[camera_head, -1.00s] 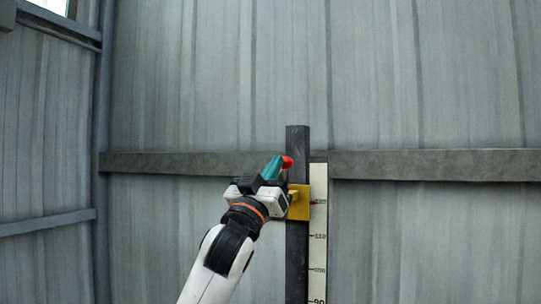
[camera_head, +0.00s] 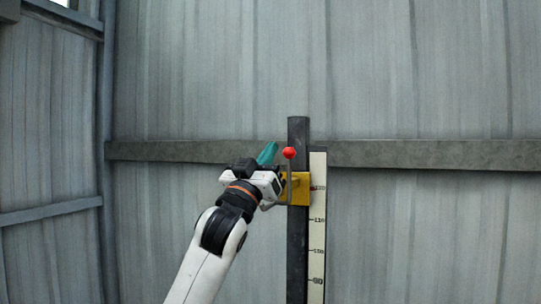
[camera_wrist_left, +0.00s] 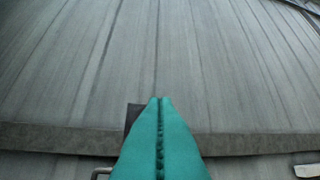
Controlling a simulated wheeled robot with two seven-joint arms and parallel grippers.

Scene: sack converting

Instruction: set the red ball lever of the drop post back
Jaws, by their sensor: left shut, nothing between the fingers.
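The red ball (camera_head: 289,153) tops a thin grey lever rod (camera_head: 289,178) on the dark drop post (camera_head: 298,240). The rod stands close to upright in front of a yellow bracket (camera_head: 300,188) on the post. My left gripper (camera_head: 270,147) is shut and empty, its teal fingers just left of the red ball with a small gap. In the left wrist view the shut teal fingers (camera_wrist_left: 159,105) point at the wall, and the ball is not seen there. The dark post top (camera_wrist_left: 133,113) shows partly behind them. My right gripper is not in view.
A pale scale board (camera_head: 317,230) with number marks stands right of the post. A dark horizontal rail (camera_head: 430,153) crosses the corrugated wall (camera_head: 430,70) behind. The space left of my gripper is clear up to the wall.

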